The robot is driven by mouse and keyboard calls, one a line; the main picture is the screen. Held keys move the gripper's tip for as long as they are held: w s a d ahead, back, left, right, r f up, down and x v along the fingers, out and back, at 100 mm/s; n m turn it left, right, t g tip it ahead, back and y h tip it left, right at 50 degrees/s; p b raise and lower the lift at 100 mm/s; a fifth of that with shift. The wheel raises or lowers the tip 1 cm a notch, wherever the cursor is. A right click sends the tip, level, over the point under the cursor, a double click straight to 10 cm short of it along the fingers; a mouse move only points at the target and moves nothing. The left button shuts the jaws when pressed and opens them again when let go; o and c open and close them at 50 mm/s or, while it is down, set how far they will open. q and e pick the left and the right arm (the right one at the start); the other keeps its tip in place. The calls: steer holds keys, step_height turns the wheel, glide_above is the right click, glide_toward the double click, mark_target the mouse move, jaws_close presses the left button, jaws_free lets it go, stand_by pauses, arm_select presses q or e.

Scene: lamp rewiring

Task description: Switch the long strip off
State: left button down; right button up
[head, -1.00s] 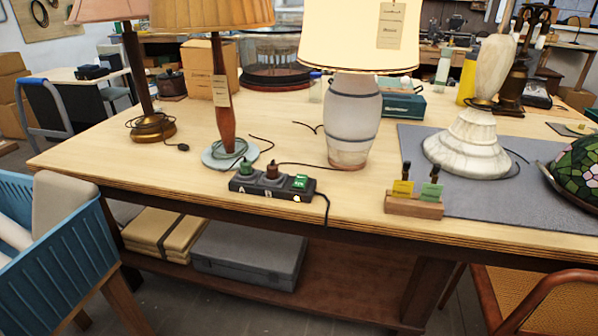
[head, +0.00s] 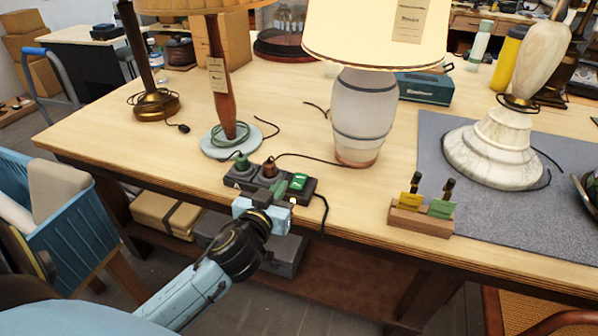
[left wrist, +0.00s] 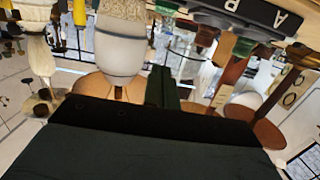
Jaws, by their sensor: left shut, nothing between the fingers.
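The long dark power strip (head: 312,187) lies near the front edge of the table. A green plug (head: 241,161) and a brown plug (head: 268,169) stand in it, and a green block (head: 298,182) sits at its right end. A small bright spot (head: 293,201) shows on its front right side. My left gripper (head: 266,192) is shut and empty at the strip's front side and hides part of it; I cannot tell whether it touches. In the left wrist view, part of the strip (left wrist: 240,12) with a letter A shows at the top, upside down. My right gripper is out of view.
A lit lamp with a striped base (head: 362,115) stands behind the strip, and a lamp with a wooden stem (head: 221,95) stands behind left. A wooden block with tagged pieces (head: 420,222) sits to the right. A blue crate (head: 75,225) is at the left.

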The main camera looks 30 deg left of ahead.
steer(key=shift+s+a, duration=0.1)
arm_select(q)
glide_above(295, 184)
steer(key=shift+s+f, duration=0.2)
steer(key=shift+f, duration=0.4)
step_height(295, 184, down, 3)
steer(key=shift+w+r+b, duration=0.1)
steer(key=shift+w+b, duration=0.05)
steer(key=shift+b, duration=0.45)
steer(key=shift+f, duration=0.65)
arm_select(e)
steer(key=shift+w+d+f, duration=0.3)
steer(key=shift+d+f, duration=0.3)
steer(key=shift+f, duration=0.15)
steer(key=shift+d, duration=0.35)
